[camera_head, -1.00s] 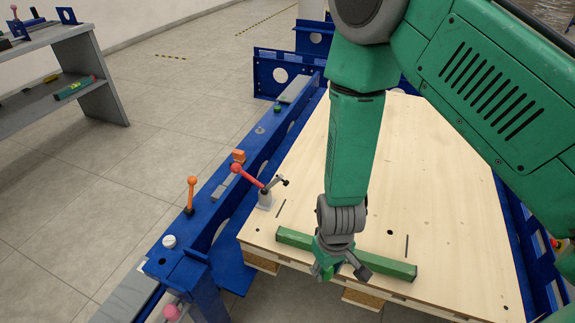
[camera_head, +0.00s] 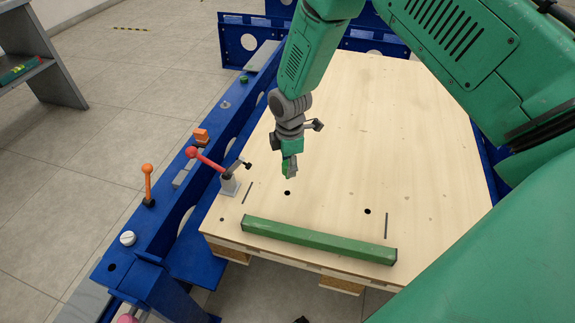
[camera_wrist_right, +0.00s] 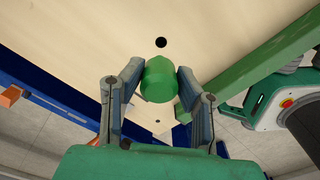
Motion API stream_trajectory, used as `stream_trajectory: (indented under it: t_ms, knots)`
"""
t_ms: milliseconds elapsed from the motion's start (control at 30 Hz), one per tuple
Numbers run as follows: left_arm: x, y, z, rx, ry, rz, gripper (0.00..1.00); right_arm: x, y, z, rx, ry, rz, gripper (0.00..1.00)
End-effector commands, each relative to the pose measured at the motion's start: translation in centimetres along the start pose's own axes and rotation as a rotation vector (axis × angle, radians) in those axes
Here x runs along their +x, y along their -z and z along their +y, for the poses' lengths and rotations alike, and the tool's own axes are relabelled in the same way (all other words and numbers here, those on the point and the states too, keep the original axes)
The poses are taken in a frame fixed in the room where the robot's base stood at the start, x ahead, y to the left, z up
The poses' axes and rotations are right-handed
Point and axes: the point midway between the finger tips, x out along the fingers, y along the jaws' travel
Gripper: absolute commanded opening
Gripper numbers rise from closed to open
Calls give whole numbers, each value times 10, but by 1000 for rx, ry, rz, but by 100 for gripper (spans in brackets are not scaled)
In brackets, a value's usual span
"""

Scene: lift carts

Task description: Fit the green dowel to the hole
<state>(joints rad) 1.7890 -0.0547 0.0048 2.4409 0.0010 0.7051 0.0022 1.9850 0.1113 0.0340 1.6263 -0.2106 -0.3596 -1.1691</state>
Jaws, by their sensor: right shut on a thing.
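My right gripper (camera_head: 290,158) is above the wooden tabletop (camera_head: 400,130), shut on the green dowel (camera_head: 290,173). In the right wrist view, the dowel (camera_wrist_right: 159,80) sits between the two fingers, its rounded end facing the camera. One dark round hole (camera_head: 287,193) is close below the dowel in the head view. The right wrist view shows a hole (camera_wrist_right: 161,42) just beyond the dowel, apart from it. A second hole (camera_head: 367,211) lies further right. The dowel's far end is partly hidden. My left gripper is not in view.
A long green bar (camera_head: 318,240) lies along the tabletop's near edge. A red-handled clamp (camera_head: 228,185) stands at the left edge. A blue frame rail (camera_head: 165,210) with orange knobs runs along the left. The tabletop's far part is clear.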

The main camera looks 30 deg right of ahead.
Motion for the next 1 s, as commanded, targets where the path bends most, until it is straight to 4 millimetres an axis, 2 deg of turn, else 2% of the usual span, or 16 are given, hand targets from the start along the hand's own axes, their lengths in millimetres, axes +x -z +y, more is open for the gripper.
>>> stream_trajectory:
  t_ms: [133, 700, 1000]
  knots:
    - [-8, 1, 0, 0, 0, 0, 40, -4, -2, -1, -13, -2, -6, 0]
    - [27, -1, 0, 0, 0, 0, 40, 58, -4, -1, -12, -2, -2, 0]
    - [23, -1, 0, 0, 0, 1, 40, 52, 0, -2, -14, -5, -8, 0]
